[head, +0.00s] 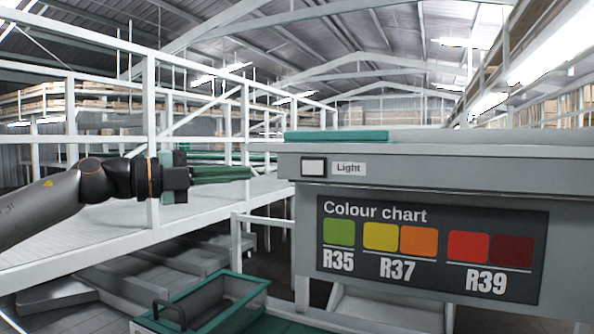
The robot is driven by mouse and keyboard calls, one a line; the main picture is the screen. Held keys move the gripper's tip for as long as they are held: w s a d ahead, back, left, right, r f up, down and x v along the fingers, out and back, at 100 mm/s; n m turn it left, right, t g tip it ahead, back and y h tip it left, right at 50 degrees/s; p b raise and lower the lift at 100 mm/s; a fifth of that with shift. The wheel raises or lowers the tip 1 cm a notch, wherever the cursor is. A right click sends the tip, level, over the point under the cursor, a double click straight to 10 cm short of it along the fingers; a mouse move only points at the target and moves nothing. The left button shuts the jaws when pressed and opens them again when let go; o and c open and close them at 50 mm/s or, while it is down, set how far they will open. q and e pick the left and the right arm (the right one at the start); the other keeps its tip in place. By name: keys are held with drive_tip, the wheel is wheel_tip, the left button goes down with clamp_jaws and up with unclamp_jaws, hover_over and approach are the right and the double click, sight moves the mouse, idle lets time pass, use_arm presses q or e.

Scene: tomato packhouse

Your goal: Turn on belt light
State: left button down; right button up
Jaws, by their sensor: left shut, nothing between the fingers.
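The belt light switch (313,167) is a pale rocker in a dark frame on the front edge of the grey bench (430,170). A "Light" label (348,168) sits just right of it. My left gripper (249,173) comes in from the left with its green fingers shut and empty. The fingertips point right toward the switch and appear a short way left of it; the exact gap in depth is unclear. My right gripper is not in view.
A colour chart (430,250) hangs below the bench edge. A green-rimmed crate (255,284) stands low in front. White railings (151,130) rise behind my left arm. A green pad (336,136) lies on the bench top.

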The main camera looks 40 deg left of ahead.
use_arm(q)
drive_tip(key=p, duration=0.5)
approach(311, 169)
drive_tip(key=w+d, duration=0.1)
drive_tip(key=d, duration=0.2)
drive_tip(key=shift+w+a+p, duration=0.25)
drive_tip(key=shift+w+p, duration=0.4)
drive_tip(key=shift+w, duration=0.1)
drive_tip(key=shift+w+a+p, duration=0.2)
drive_tip(key=shift+w+p, duration=0.4)
drive_tip(key=shift+w, duration=0.15)
drive_tip(key=shift+w+a+p, duration=0.25)
drive_tip(key=shift+w+p, duration=0.4)
drive_tip(key=shift+w, duration=0.15)
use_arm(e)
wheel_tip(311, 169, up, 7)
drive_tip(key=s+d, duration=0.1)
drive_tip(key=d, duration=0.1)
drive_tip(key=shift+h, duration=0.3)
